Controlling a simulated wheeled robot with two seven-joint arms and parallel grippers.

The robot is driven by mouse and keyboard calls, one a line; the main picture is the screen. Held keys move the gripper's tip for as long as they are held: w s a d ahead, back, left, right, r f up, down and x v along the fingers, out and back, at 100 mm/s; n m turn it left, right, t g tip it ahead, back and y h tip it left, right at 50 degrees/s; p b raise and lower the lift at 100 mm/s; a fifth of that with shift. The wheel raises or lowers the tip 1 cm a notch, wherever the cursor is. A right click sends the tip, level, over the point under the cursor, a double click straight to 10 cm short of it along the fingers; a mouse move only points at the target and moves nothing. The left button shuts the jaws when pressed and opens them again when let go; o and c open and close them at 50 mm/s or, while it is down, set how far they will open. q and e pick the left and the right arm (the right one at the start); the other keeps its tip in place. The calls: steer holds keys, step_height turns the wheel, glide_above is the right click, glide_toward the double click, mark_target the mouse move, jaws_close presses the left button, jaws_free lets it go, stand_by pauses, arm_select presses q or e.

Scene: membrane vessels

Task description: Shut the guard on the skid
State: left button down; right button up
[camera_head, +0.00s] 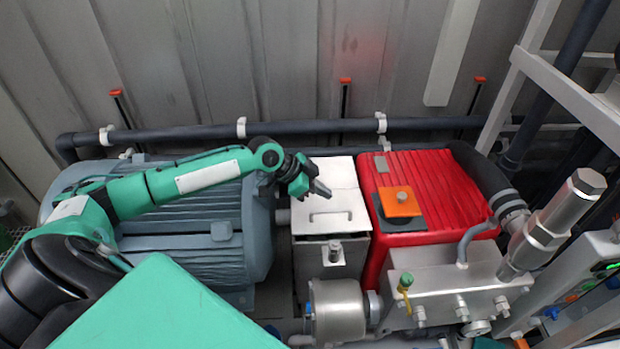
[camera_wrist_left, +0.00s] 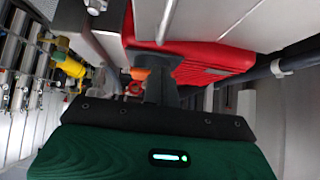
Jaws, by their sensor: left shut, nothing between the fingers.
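The guard (camera_head: 341,179) is a silver metal box cover with a bar handle on its front edge, between the blue-grey motor and the red pump housing. It looks lowered over its box, with a dark gap under its front edge; I cannot tell whether it is fully seated. A small knob-like latch (camera_head: 335,250) is on the box front below. My left gripper (camera_head: 322,191) is shut and empty over the guard, just behind the handle; contact is unclear. In the left wrist view the shut fingers (camera_wrist_left: 159,78) point towards the red housing. My right gripper is out of view.
The motor (camera_head: 190,240) is left of the guard. The red housing (camera_head: 440,185) with an orange-topped part (camera_head: 400,202) is close on the right. A steel block with fittings (camera_head: 450,285) and a round steel part (camera_head: 336,312) are in front. A dark pipe (camera_head: 300,127) runs behind.

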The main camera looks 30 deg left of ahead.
mark_target(325, 210)
arm_select(q)
steer(key=f, duration=0.2)
steer(key=f+p, duration=0.1)
steer(key=shift+w+d+f, duration=0.25)
steer(key=shift+w+d, duration=0.05)
steer(key=shift+f, duration=0.6)
steer(key=f, duration=0.1)
steer(key=s+f+b, duration=0.1)
steer(key=d+f, duration=0.1)
steer(key=shift+s+f+b, duration=0.1)
steer(key=shift+s+b, duration=0.2)
steer(key=shift+b, duration=0.1)
steer(key=shift+s+d, duration=0.1)
steer(key=shift+s, duration=0.05)
